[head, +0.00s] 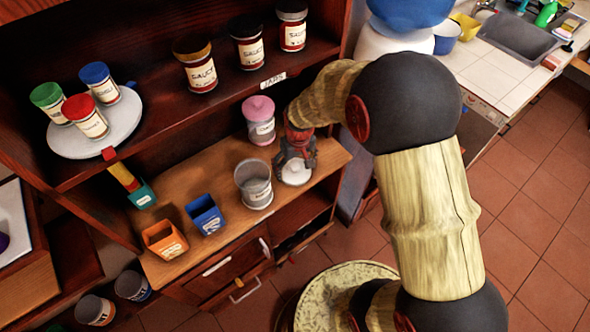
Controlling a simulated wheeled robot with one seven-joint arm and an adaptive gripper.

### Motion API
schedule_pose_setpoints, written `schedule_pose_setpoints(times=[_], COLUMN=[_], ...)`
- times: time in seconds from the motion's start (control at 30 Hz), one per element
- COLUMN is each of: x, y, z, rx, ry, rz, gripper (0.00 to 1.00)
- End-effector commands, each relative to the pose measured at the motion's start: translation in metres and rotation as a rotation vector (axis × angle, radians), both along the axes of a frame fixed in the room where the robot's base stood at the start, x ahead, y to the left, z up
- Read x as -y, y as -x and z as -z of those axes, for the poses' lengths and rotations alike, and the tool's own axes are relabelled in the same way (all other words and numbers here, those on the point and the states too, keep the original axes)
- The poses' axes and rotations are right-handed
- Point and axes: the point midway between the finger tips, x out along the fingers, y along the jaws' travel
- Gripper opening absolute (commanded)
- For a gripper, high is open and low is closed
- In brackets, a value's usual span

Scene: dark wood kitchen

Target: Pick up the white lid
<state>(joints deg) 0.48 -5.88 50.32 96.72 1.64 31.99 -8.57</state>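The white lid (296,175) lies on the wooden counter (228,161), near its right end. My gripper (296,160) points down right over the lid and hides its far part. The fingers look close to the lid's top, but I cannot tell whether they touch it or how far apart they are. An open grey canister (254,184) stands on the counter just left of the lid.
A pink-lidded jar (260,120) stands behind the canister, close to my gripper. Blue (205,215) and orange (165,240) boxes stand at the left. The shelf above holds several sauce jars and a white turntable (117,128). The counter's front edge is near the lid.

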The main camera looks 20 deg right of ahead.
Motion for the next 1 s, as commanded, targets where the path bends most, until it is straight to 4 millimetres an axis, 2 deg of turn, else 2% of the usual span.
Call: schedule_pose_setpoints(times=[0.5,1.0], x=[0.0002,0.0009], y=[0.0010,0.0036], z=[0.0013,0.0023], rx=[-0.002,-0.009], ry=[0.000,0.001], rz=[0.000,-0.001], gripper=[0.51,0.49])
